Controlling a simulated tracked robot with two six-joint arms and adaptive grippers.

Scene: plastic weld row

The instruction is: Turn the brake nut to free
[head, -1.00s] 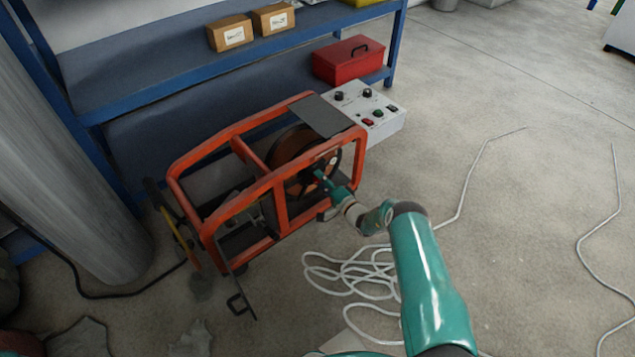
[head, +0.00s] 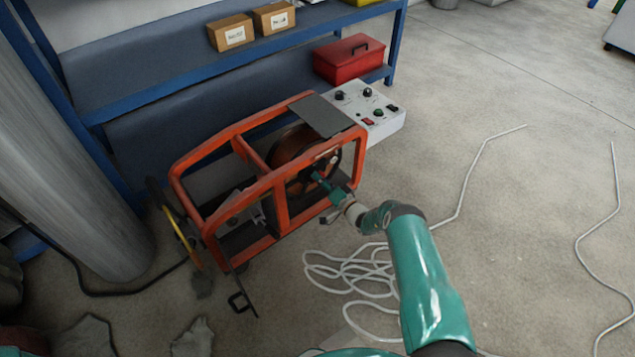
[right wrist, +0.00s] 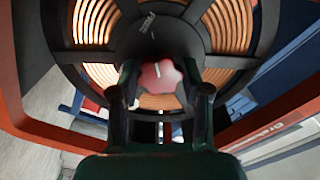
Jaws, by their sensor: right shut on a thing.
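The brake nut (right wrist: 160,76) is a red, lobed knob with a white mark, at the hub of the cable reel in the right wrist view. My right gripper (right wrist: 159,88) is shut on it, one finger on each side. In the head view my right gripper (head: 322,182) reaches through the side of the orange frame (head: 279,205) to the reel (head: 290,150); the nut is too small to make out there. The reel has a dark spoked flange with copper-coloured windings behind it. My left gripper is not in view.
A grey control box (head: 385,119) with knobs and buttons sits at the frame's right end. A blue shelf (head: 150,85) stands behind with cartons and a red toolbox (head: 349,60). White cable (head: 350,275) lies coiled on the floor. The floor at right is mostly clear.

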